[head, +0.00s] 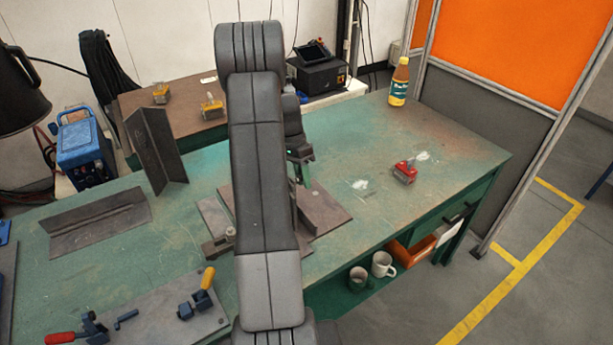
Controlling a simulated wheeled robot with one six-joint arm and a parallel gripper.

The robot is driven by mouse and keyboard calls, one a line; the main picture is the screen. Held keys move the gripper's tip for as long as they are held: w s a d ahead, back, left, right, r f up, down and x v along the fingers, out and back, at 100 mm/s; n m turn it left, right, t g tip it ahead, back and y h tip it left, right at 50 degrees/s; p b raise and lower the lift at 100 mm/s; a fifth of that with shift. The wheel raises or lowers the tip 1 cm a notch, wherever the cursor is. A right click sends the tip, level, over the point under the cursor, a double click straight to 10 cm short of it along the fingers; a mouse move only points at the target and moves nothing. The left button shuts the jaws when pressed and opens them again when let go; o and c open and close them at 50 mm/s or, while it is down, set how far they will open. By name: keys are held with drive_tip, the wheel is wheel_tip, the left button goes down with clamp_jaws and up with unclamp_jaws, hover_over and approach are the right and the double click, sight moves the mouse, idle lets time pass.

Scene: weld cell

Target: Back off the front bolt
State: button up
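A flat brown steel plate (333,213) with an upright piece (294,203) lies on the green bench (385,150), mostly behind my arm. A small dark clamp-like part (222,243) sits at its front left, partly cut off by my arm. I cannot make out the front bolt; it may be hidden behind my arm or too small to tell. My gripper (305,178) points down over the plate, close to the upright piece. A green part shows at its end. Whether its fingers are open or shut is too small to tell.
Angle-iron pieces (155,150) stand and lie on the left. A board (165,318) with toggle clamps is at front left. A red-topped part (404,171) and a bottle (399,82) stand on the right. Mugs (382,264) sit on a shelf below. The bench's right middle is mostly clear.

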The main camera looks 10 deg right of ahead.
drive_tip(key=shift+c, duration=0.6)
drive_tip(key=shift+f+b, duration=0.1)
drive_tip(key=shift+b, duration=0.25)
drive_tip(key=shift+t+y+b, duration=0.6)
drive_tip(key=shift+t+b, duration=0.85)
drive_tip(key=shift+b, duration=0.65)
drive_tip(key=shift+t+y+b, duration=0.6)
drive_tip(key=shift+t+b, duration=0.85)
drive_tip(key=shift+b, duration=0.65)
drive_tip(key=o, duration=0.6)
drive_tip(key=shift+o, duration=0.2)
drive_tip(key=shift+s+d+r+p, duration=0.1)
drive_tip(key=shift+s+r+p, duration=0.1)
drive_tip(key=shift+r+p, duration=1)
drive_tip(key=shift+s+d+r+p, duration=0.1)
drive_tip(key=shift+s+r+p, duration=0.1)
drive_tip(key=shift+r+p, duration=0.95)
drive_tip(key=shift+r+b, duration=0.25)
drive_tip(key=shift+b, duration=0.1)
